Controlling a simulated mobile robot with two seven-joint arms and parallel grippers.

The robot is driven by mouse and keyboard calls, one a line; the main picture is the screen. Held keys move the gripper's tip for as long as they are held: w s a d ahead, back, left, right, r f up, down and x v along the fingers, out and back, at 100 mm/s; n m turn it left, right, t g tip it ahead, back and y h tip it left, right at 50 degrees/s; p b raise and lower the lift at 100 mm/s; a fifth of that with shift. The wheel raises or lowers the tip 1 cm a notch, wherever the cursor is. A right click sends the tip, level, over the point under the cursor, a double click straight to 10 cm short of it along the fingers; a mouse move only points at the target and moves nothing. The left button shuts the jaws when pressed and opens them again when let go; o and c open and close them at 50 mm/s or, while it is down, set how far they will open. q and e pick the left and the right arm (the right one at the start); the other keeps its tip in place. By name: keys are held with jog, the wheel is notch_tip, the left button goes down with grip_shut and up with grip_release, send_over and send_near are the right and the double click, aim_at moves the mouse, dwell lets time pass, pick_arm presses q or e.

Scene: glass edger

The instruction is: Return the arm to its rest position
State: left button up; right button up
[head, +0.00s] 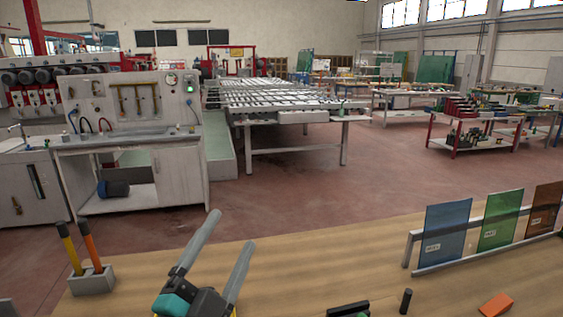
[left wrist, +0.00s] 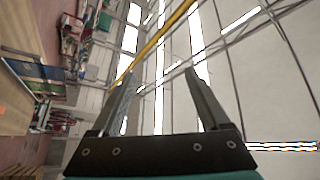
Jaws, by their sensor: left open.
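My left gripper (head: 231,229) rises from the bottom edge of the head view, over the near wooden table (head: 330,255). Its two grey fingers stand apart and point up and away, with nothing between them. In the left wrist view the same gripper (left wrist: 159,75) is open and empty, its fingers seen against the ceiling and its light strips. My right gripper is in neither view.
A grey holder (head: 91,281) with yellow- and orange-handled tools stands left on the table. Blue (head: 446,232), green (head: 500,219) and brown (head: 543,211) panels stand in a rack at right. An orange block (head: 496,305) and black items lie at the front.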

pick_arm(q)
jog(key=s+a+f+n+g+y, duration=0.2)
jog(key=a+f+n+g+y, duration=0.25)
jog(key=f, duration=0.45)
jog(key=s+a+f+n+g+y, duration=0.25)
jog(key=a+f+n+g, duration=0.2)
jog(key=f, duration=0.45)
jog(key=s+f+n+g, duration=0.3)
jog(key=s+f+g, duration=0.5)
jog(key=s+f, duration=0.6)
jog(key=s+f+g+b, duration=0.1)
jog(key=s+f+b, duration=0.15)
jog(key=f, duration=1.05)
jog(key=s+f+b, duration=0.1)
jog(key=f+b, duration=0.2)
jog(key=f, duration=1)
jog(key=s+a+f+g+b, duration=0.1)
jog(key=s+f+b, duration=0.4)
jog(key=s+f, duration=1)
notch_tip(320, 180, down, 4)
jog(key=shift+s+a+r+g+h, duration=0.15)
jog(key=shift+a+g+h, duration=0.15)
jog(key=shift+a, duration=0.15)
